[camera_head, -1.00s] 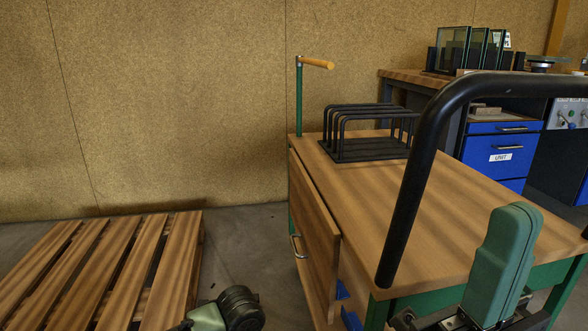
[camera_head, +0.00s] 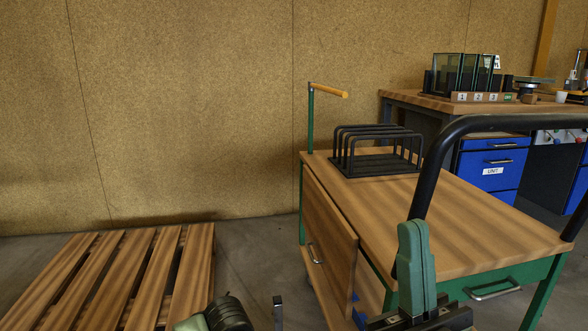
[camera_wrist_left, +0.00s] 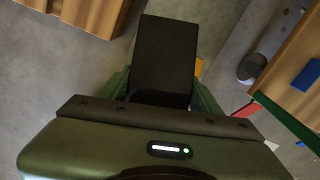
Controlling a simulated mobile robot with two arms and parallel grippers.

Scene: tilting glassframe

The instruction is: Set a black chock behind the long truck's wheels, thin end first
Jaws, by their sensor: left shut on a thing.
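A black chock (camera_wrist_left: 165,55), a plain dark block, is held in my left gripper (camera_wrist_left: 162,88), between its two green fingers in the left wrist view. I cannot tell which end of it is thin. A green-framed truck with a wooden top (camera_head: 470,215) and a black tubular handle (camera_head: 430,175) stands at the right of the head view. A dark round part, perhaps a castor (camera_wrist_left: 250,68), shows at right in the wrist view. My right gripper (camera_head: 416,268) is in front of the truck, its jaw opening unclear.
A slatted wooden pallet (camera_head: 130,280) lies on the floor at left. A black wire rack (camera_head: 375,152) stands on the truck top. Behind are a workbench with glass panes (camera_head: 462,75) and blue drawers (camera_head: 490,165). Grey floor lies between pallet and truck.

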